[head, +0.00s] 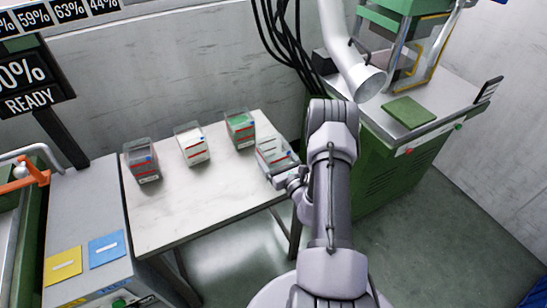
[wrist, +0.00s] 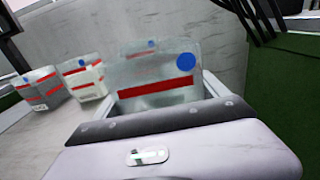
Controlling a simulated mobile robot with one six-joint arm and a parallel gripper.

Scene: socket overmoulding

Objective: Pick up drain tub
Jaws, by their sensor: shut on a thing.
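A clear tub with a red stripe (head: 268,150) is at the right end of the pale table, partly hidden by my gripper. In the wrist view the tub (wrist: 155,90) is directly ahead, with a red band and a blue dot on its far wall. My gripper (head: 292,174) is at the tub's near side and shut on it; its dark jaw edge (wrist: 155,122) crosses in front of the tub in the wrist view. No label reads as drain. I cannot tell whether the tub touches the table.
Three more tubs stand on the table (head: 190,215): one with dark contents (head: 142,162), one with white (head: 192,145), one with green (head: 240,130). A green machine (head: 400,165) and a white duct (head: 352,60) stand close on the right. The table's front is clear.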

